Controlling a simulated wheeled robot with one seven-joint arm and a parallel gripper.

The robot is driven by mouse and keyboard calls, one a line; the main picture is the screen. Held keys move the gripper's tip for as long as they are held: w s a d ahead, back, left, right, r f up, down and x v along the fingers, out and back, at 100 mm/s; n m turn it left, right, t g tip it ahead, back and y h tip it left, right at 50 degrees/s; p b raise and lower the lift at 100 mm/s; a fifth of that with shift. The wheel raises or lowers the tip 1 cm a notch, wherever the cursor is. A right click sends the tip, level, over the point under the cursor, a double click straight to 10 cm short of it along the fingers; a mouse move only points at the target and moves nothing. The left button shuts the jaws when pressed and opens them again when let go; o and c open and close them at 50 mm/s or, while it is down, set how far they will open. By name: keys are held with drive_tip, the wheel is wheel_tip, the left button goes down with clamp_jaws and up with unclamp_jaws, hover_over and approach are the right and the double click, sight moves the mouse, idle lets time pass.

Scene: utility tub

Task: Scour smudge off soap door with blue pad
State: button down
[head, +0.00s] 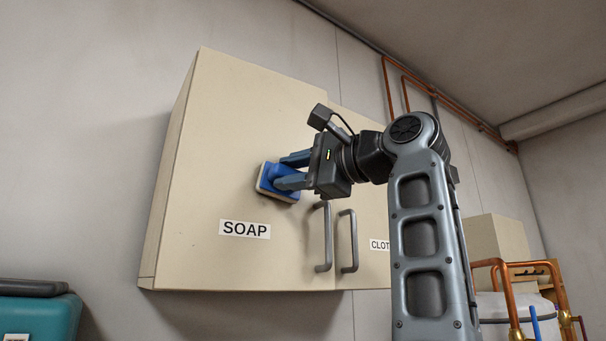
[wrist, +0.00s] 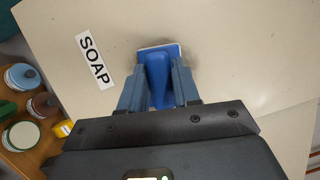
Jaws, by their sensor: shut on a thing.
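The soap door (head: 230,150) is the cream left door of a wall cabinet, with a SOAP label (head: 244,229) low on it. My gripper (head: 279,176) is shut on the blue pad (head: 266,182), which has a white face toward the door. The pad lies at the door, above and right of the label, and appears to touch it. In the wrist view the blue pad (wrist: 158,75) sits between my fingers. A faint grey smudge (wrist: 138,48) shows around the pad's edge in that view; the pad hides part of it.
Two grey bar handles, the left one (head: 324,237) on the soap door, stand just below my gripper. The CLOT-labelled door (head: 375,215) is to the right, partly behind my arm. Copper pipes (head: 509,295) and a box (head: 497,238) are at lower right. A teal case (head: 38,315) is at lower left.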

sight(269, 169)
drive_tip(key=shift+s+a, duration=0.25)
drive_tip(key=shift+a, duration=0.35)
drive_tip(key=shift+s+a, duration=0.25)
drive_tip(key=shift+a, duration=0.4)
drive_tip(key=shift+s+a, duration=0.25)
drive_tip(key=shift+a, duration=0.35)
drive_tip(key=w+d+r, duration=0.1)
drive_tip(key=w+d, duration=0.3)
drive_tip(key=d, duration=0.2)
drive_tip(key=shift+w+d+r, duration=0.15)
drive_tip(key=shift+d+r, duration=0.15)
drive_tip(key=shift+d, duration=0.05)
drive_tip(key=s+d+b, duration=0.2)
drive_tip(key=s, duration=0.3)
drive_tip(key=shift+s+d, duration=0.2)
drive_tip(key=shift+d, duration=0.15)
drive_tip(key=s, duration=0.1)
drive_tip(key=s+d+b, duration=0.1)
drive_tip(key=shift+s+d, duration=0.15)
drive_tip(key=shift+s, duration=0.2)
